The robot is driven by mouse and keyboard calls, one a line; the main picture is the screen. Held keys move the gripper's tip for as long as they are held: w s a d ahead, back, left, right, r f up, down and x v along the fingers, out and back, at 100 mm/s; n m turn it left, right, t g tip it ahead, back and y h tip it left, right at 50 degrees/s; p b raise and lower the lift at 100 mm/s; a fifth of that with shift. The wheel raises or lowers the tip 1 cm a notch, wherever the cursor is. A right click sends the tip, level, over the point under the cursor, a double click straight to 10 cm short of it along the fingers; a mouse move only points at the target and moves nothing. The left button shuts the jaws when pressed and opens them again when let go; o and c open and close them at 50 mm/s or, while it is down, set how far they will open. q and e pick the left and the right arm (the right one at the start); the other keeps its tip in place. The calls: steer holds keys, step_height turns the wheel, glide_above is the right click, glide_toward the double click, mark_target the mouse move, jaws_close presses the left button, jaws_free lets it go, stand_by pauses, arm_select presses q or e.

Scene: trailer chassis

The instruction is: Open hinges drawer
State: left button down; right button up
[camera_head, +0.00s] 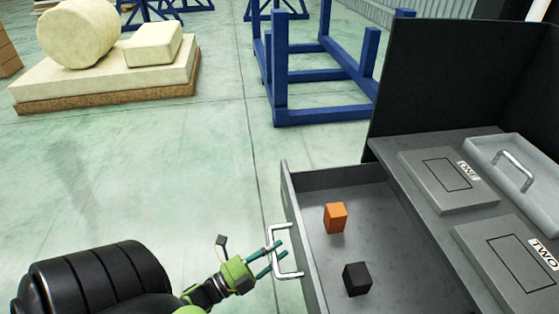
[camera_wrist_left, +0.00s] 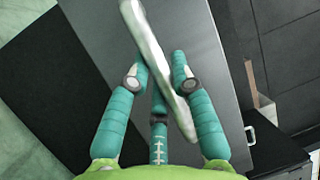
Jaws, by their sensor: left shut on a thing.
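The hinges drawer (camera_head: 305,250) is a grey drawer at the lower right in the head view, pulled out from the workbench. An orange block (camera_head: 335,217) and a black block (camera_head: 356,279) lie inside it. Its white handle (camera_head: 285,252) is on the drawer front. My left gripper (camera_head: 268,256) is at the handle, with its teal fingers around the bar. In the left wrist view the handle (camera_wrist_left: 160,70) passes between the fingers of my left gripper (camera_wrist_left: 160,85), which is shut on it. My right gripper is in neither view.
The grey workbench top (camera_head: 400,150) carries plates marked ONE (camera_head: 445,178) and TWO (camera_head: 510,255), plus a light lid with a handle (camera_head: 515,165). Blue metal frames (camera_head: 280,70) and a pallet (camera_head: 110,90) with pale loads stand farther back. Open floor lies left of the drawer.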

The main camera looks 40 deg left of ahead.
arm_select(q)
steer(key=shift+a, duration=0.1)
steer(key=c, duration=1)
jaws_free()
steer(key=shift+c, duration=0.2)
steer(key=v, duration=1.2)
